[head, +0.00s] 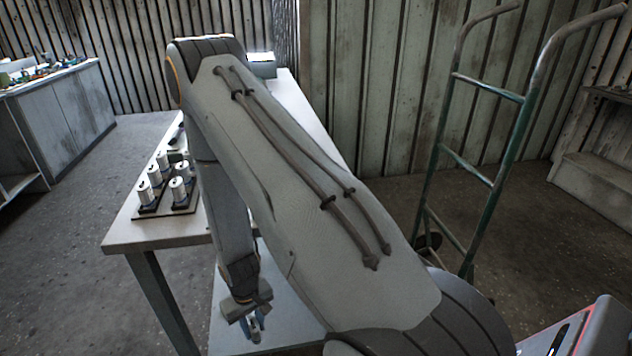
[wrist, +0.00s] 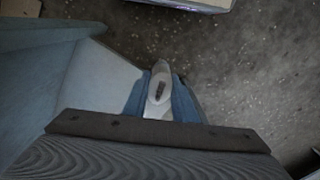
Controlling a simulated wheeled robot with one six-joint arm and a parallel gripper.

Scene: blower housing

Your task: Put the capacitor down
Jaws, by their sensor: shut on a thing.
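My gripper (head: 256,328) hangs low in the head view, below the table top and near its front edge. In the wrist view its blue fingers are shut on a pale, oval-ended piece with a dark mark, the capacitor (wrist: 158,88). Only its near end shows there, and my gripper body hides the rest of it. In the head view the held piece is too small and covered to make out. Several white cylinders (head: 178,188) stand upright on dark bases on the table (head: 160,232).
A pale low surface (head: 226,335) lies beneath my gripper in the head view. A green hand truck (head: 480,165) stands at right. A cluttered workbench (head: 60,125) is at far left. Open concrete floor lies between bench and table. My arm hides much of the table.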

